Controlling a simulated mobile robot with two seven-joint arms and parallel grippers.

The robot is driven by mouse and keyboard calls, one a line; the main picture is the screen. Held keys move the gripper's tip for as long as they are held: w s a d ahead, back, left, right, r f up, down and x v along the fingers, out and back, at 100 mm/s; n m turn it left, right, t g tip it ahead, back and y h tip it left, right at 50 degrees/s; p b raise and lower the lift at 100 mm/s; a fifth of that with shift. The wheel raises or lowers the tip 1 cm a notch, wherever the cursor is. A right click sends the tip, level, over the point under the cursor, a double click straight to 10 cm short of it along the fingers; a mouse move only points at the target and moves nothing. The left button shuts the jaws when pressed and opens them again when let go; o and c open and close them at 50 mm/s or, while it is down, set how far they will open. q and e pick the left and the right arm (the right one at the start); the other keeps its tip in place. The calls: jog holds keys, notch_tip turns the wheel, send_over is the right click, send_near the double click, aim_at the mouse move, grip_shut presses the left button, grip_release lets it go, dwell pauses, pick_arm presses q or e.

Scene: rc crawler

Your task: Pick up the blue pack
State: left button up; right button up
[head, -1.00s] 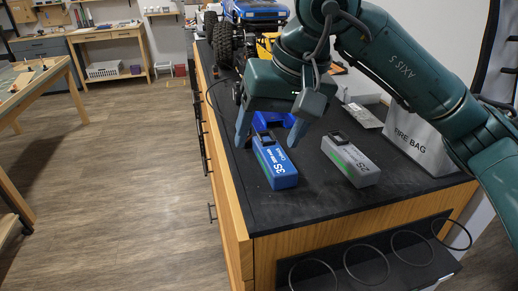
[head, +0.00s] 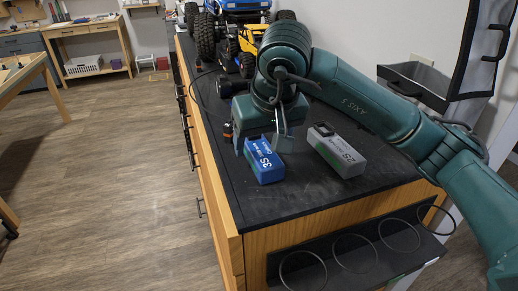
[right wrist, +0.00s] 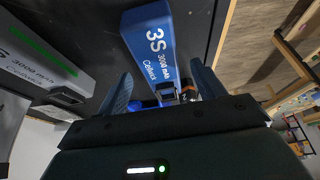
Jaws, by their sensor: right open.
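The blue pack (head: 264,161), marked 3S, lies on the dark bench top near its left edge. In the right wrist view the blue pack (right wrist: 150,42) lies ahead of the jaws, its connector end towards the palm. My right gripper (head: 262,146) is open and empty, at the pack's far end, with its fingers spread to either side. In the right wrist view the open fingers (right wrist: 161,78) flank the connector end, with gaps on both sides; I cannot tell their exact height. My left gripper is out of view.
A grey 2S pack (head: 338,152) lies just right of the blue pack. Crawler trucks (head: 245,20) stand at the bench's far end. The near bench top is clear.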

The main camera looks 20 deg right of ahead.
jog(key=shift+x, duration=1.3)
jog(key=shift+c, duration=0.6)
jog(key=shift+r, duration=0.1)
jog(key=c, duration=1.2)
